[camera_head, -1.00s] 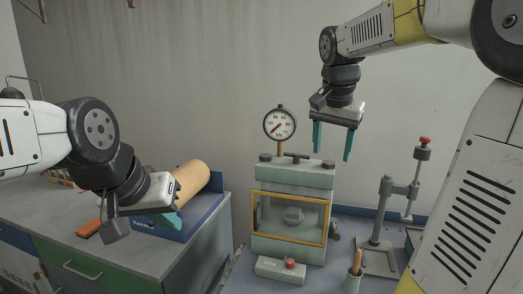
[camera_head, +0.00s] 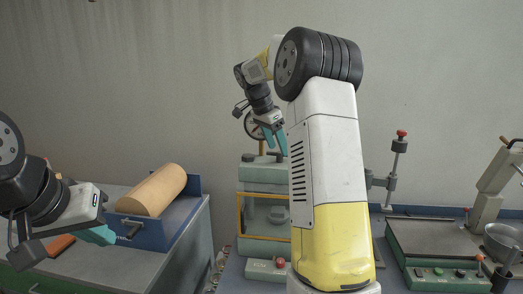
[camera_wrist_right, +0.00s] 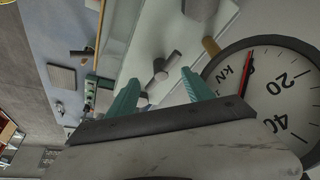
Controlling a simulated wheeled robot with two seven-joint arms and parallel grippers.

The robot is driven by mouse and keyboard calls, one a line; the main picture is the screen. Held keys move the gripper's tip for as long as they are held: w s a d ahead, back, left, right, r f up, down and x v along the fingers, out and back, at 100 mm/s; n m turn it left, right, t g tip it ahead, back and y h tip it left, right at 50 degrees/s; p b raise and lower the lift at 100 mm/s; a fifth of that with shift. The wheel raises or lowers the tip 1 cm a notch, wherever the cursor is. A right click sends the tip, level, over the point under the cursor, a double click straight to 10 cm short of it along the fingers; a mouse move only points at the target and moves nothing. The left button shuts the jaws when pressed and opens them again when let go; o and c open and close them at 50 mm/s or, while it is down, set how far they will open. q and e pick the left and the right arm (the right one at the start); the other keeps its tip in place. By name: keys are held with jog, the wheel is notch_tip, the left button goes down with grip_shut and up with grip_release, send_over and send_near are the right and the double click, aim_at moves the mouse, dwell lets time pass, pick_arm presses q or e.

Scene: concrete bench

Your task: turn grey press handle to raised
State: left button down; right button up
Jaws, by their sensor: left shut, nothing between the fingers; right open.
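A pale green press (camera_head: 265,172) with a yellow-framed window stands on the bench, partly hidden behind my right arm. Its round kN gauge (camera_wrist_right: 262,95) fills the right of the right wrist view. A dark grey bar-shaped handle (camera_wrist_right: 166,65) on the press top shows just beyond my right fingertips, apart from them. I cannot tell whether this is the grey press handle. My right gripper (camera_head: 274,143) is open and empty above the press top, beside the gauge; its teal fingers show in the right wrist view (camera_wrist_right: 160,88). My left gripper (camera_head: 103,236) is shut and empty at the left bench.
A blue tray (camera_head: 188,212) holds a tan cylinder (camera_head: 158,190) at left. A stand with a red knob (camera_head: 401,134) is right of my right arm. Further right is a flat-bed machine (camera_head: 425,240) with a raised grey arm (camera_head: 497,172) and a bowl (camera_head: 505,240).

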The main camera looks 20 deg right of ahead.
aim_at(280, 157)
jog(key=shift+x, duration=1.05)
jog(key=shift+c, duration=0.4)
